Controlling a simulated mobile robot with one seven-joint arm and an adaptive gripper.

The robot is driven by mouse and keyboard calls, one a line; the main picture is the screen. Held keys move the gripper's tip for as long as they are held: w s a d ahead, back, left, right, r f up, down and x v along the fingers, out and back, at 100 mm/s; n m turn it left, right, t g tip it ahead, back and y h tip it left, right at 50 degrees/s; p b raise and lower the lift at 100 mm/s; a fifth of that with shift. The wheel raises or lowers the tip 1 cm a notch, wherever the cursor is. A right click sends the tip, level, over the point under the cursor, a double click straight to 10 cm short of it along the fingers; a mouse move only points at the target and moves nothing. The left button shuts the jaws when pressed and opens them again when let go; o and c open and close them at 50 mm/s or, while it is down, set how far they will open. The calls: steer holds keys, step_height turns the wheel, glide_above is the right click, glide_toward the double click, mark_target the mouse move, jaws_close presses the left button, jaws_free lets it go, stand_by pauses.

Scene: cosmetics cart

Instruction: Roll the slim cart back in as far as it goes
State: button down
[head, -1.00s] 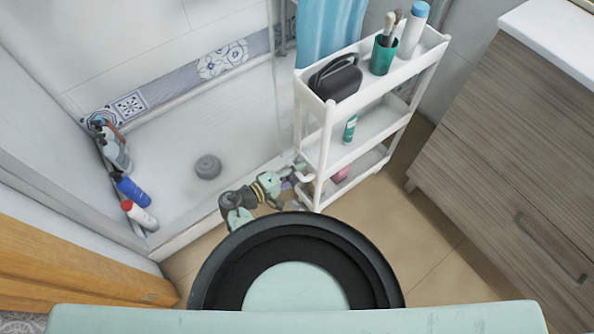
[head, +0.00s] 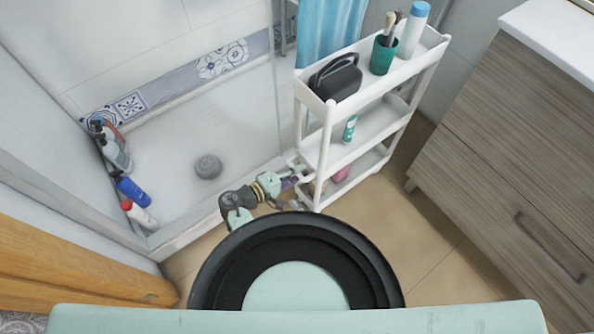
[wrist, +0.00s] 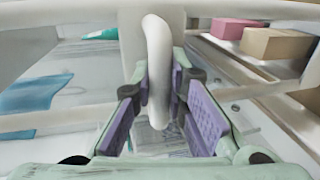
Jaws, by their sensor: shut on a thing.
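The slim white cart (head: 325,140) stands upright between the shower and the wooden cabinet, with three shelves. My gripper (head: 296,178) is low at the cart's near left end. In the wrist view, my gripper (wrist: 163,105) has its two purple-padded fingers around the cart's white curved handle (wrist: 158,70), which runs down between them. Part of the handle is hidden between the pads. In the head view the handle is mostly covered by my gripper.
A black bag (head: 337,78), a green cup (head: 382,53) with brushes and a blue-capped bottle (head: 413,30) stand on the top shelf. The wooden cabinet (head: 510,150) is to the right. The glass-sided shower tray (head: 190,195) is to the left. Tiled floor (head: 425,235) is clear in front.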

mark_target(375, 125)
steer(key=r+b+x, duration=0.2)
steer(key=b+x, duration=0.2)
steer(key=x, duration=0.7)
steer(key=d+r+b+x, duration=0.1)
steer(key=b+x, duration=0.4)
steer(key=x, duration=0.7)
steer(key=r+b+x, duration=0.4)
steer(key=b+x, duration=0.1)
steer(key=x, duration=0.6)
steer(key=shift+w+d, duration=0.35)
steer(key=shift+w, duration=0.2)
steer(key=shift+b+x, duration=0.35)
steer(key=shift+x, duration=0.55)
steer(key=shift+w+d+r, duration=0.1)
steer(key=shift+r, duration=0.25)
steer(key=shift+w+d, duration=0.1)
steer(key=c, duration=1.6)
jaws_free()
steer(key=shift+f, duration=0.1)
steer(key=shift+o, duration=0.2)
